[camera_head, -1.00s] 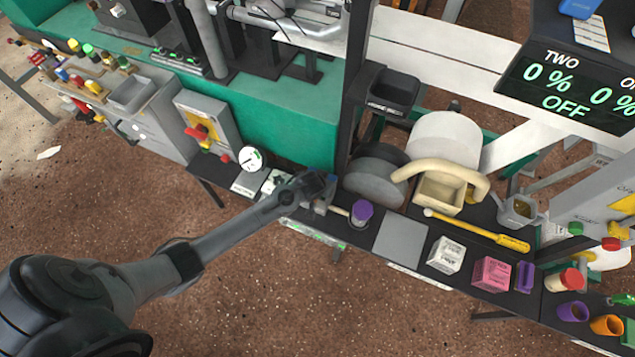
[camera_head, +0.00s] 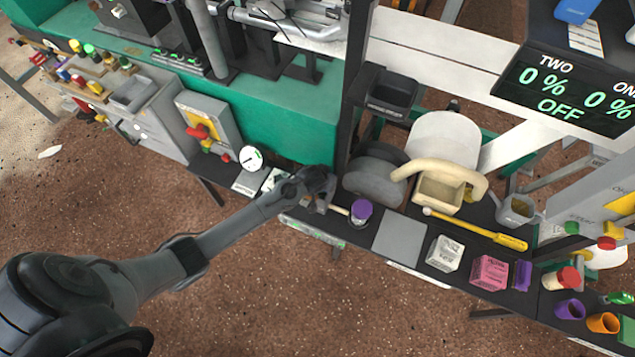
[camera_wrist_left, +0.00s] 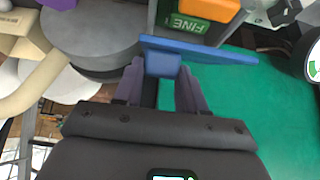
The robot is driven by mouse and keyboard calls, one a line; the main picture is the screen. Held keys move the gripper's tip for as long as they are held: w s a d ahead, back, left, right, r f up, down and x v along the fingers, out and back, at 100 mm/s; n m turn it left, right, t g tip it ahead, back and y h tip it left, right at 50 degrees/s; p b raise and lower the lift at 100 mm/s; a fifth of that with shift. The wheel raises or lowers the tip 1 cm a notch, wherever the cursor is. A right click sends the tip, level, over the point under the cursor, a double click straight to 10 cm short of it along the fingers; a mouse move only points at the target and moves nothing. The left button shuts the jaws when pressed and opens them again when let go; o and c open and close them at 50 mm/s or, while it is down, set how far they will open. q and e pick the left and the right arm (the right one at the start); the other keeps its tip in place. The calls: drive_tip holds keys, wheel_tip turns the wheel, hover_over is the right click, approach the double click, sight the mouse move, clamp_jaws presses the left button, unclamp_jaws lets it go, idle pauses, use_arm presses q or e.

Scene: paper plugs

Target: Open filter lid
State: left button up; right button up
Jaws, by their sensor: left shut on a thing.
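My left gripper (camera_head: 320,188) is over the black bench, left of the purple-topped jar (camera_head: 361,210). In the left wrist view its two fingers (camera_wrist_left: 160,85) are shut on the tab of a flat blue piece (camera_wrist_left: 200,50), which looks like the filter lid. The blue piece lies beside a grey housing with a green "FINE" label (camera_wrist_left: 187,23) and an orange part (camera_wrist_left: 210,8). In the head view the gripper hides most of this spot, and I cannot tell how far the lid is open. My right gripper is not in view.
A round dark grey object (camera_head: 374,178) stands just right of the gripper. A white dial gauge (camera_head: 251,158) is to its left. A green machine base (camera_head: 290,115) rises behind. A flat grey plate (camera_head: 400,240), a white box (camera_head: 444,253) and a pink box (camera_head: 489,272) lie farther right.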

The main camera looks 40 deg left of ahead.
use_arm(q)
drive_tip(key=shift+w+r, duration=0.2)
drive_tip(key=shift+r, duration=0.05)
drive_tip(key=shift+w+a+r+p, duration=0.15)
drive_tip(key=shift+w+r+p, duration=0.15)
drive_tip(key=shift+w+p, duration=0.1)
drive_tip(key=shift+w, duration=0.2)
drive_tip(key=shift+w+a+r, duration=0.15)
drive_tip(key=shift+w, duration=0.05)
drive_tip(key=shift+w+r, duration=0.15)
drive_tip(key=shift+w, duration=0.2)
drive_tip(key=shift+w+a, duration=0.1)
idle(0.3)
